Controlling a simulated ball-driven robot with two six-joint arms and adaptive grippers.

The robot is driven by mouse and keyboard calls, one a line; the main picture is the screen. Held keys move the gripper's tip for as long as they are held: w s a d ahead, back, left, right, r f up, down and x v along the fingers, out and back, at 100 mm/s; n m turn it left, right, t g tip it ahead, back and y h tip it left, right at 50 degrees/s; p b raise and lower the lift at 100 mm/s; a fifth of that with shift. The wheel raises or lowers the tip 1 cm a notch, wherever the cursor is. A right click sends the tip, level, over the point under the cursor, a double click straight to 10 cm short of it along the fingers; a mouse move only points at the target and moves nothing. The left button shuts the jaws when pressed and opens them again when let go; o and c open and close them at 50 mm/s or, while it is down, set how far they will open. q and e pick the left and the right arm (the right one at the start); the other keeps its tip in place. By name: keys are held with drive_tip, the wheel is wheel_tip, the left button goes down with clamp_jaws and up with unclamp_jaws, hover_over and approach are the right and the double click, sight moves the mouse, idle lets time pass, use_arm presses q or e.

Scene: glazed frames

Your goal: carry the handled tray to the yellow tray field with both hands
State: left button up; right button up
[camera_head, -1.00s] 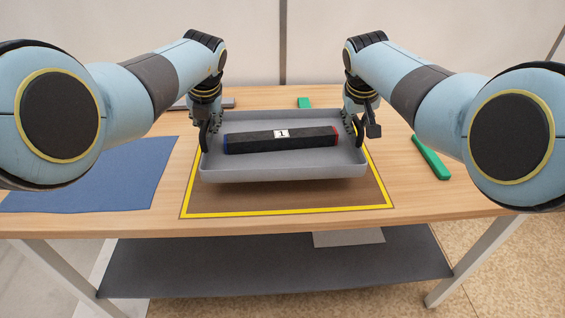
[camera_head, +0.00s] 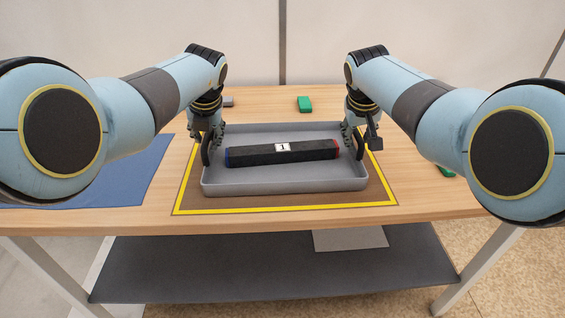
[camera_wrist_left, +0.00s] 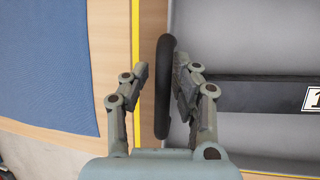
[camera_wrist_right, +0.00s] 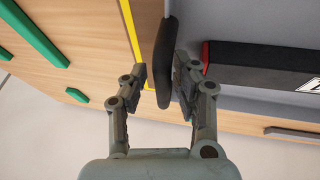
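The grey handled tray (camera_head: 285,186) lies level within the yellow tray field (camera_head: 285,211), whose yellow border shows at the front and sides. A black bar (camera_head: 255,153) marked "1", with a blue and a red end, lies in the tray. My left gripper (camera_head: 207,150) is at the tray's left side; in the left wrist view its open fingers (camera_wrist_left: 162,88) stand either side of the black handle (camera_wrist_left: 162,100), with a gap on one side. My right gripper (camera_head: 350,142) is likewise open in the right wrist view (camera_wrist_right: 158,88), its fingers either side of the other handle (camera_wrist_right: 166,45).
A blue mat (camera_head: 120,175) lies left of the field. A green bar (camera_wrist_right: 35,35) lies to the right, mostly hidden by my right arm in the head view.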

use_arm(q)
drive_tip(key=shift+d+r, duration=0.1)
drive_tip(key=shift+d, duration=0.1)
use_arm(e)
drive_tip(key=shift+a, duration=0.1)
use_arm(q)
drive_tip(key=shift+s+r, duration=0.1)
drive_tip(key=shift+r, duration=0.1)
drive_tip(key=v, duration=1.1)
drive_tip(key=shift+r, duration=0.15)
use_arm(e)
drive_tip(key=v, duration=1.2)
